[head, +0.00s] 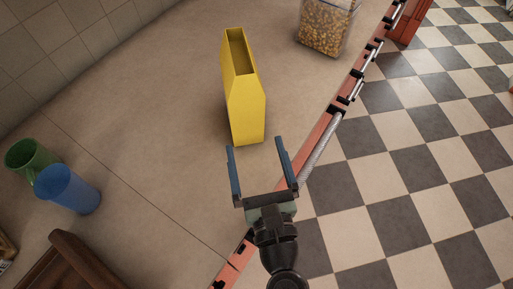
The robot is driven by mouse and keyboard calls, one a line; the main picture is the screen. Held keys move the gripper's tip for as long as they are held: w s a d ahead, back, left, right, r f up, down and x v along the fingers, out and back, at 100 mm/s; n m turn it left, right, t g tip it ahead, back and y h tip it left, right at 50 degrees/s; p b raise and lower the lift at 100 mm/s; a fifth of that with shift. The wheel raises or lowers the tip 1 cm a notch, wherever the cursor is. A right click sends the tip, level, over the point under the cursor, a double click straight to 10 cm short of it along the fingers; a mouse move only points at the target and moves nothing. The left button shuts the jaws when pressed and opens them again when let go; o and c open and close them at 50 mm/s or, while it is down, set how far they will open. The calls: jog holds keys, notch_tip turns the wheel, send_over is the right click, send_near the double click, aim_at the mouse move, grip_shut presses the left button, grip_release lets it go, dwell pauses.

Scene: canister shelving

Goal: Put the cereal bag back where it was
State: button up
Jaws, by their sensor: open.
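No cereal bag can be made out for certain in the head view. A clear canister (327,26) filled with golden-brown cereal-like pieces stands on the counter at the top, cut off by the picture's edge. A tall yellow container (246,100) with an open slot at its top stands on the counter in the middle. My gripper (257,143) is open and empty, with its two blue fingers apart. The fingertips are close to the base of the yellow container, and I cannot tell whether they touch it.
A green cup (32,160) and a blue cup (68,188) stand at the left. A brown wooden object (88,262) is at the lower left. The counter (160,130) is clear between the cups and the yellow container. Its red front edge with handles runs diagonally beside the checkered floor (420,150).

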jog(key=shift+s, duration=0.15)
jog(key=w+a+r+n+t+y, duration=0.2)
jog(key=w+r+n, duration=0.2)
jog(key=r+n, duration=0.65)
jog(key=w+a+r+n+t+y, duration=0.1)
jog(key=w+a+r+n+t, duration=0.15)
jog(key=r+n, duration=0.8)
jog(key=s+d+r+n+t+h, duration=0.1)
jog(key=r+n, duration=0.5)
jog(key=r, duration=0.8)
jog(key=s+d+r+n+t+h, duration=0.2)
jog(key=s+r+n+t+h, duration=0.2)
jog(key=r, duration=1)
jog(key=s+n, duration=0.2)
jog(key=n, duration=0.1)
jog(key=shift+s+h, duration=0.2)
jog(key=shift+h, duration=0.2)
